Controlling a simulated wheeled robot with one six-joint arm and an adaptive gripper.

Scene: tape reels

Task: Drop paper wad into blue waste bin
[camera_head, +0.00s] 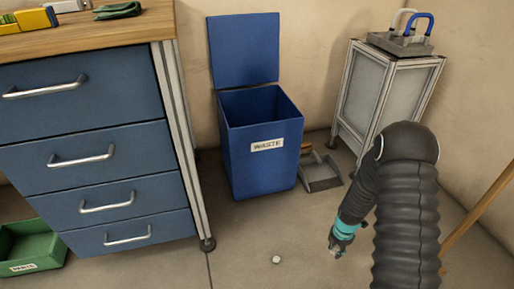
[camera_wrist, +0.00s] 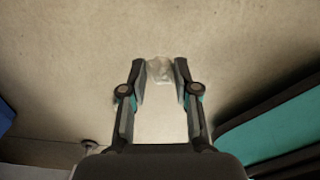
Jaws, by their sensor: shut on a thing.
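The blue waste bin (camera_head: 262,172) stands against the wall in the head view, labelled WASTE, with its lid (camera_head: 243,50) raised and its top open. My gripper (camera_head: 335,251) is low, to the right of the bin and nearer the camera. In the wrist view, my gripper (camera_wrist: 160,80) is shut on a pale, crumpled paper wad (camera_wrist: 160,69) between its fingertips. In the head view, the held wad is too small to make out clearly.
A small white piece (camera_head: 276,260) lies on the floor left of my gripper. A dustpan (camera_head: 321,174) lies right of the bin. A blue drawer bench (camera_head: 100,135) stands left, a grey cabinet (camera_head: 382,100) right. A green bin (camera_head: 30,243) sits at lower left.

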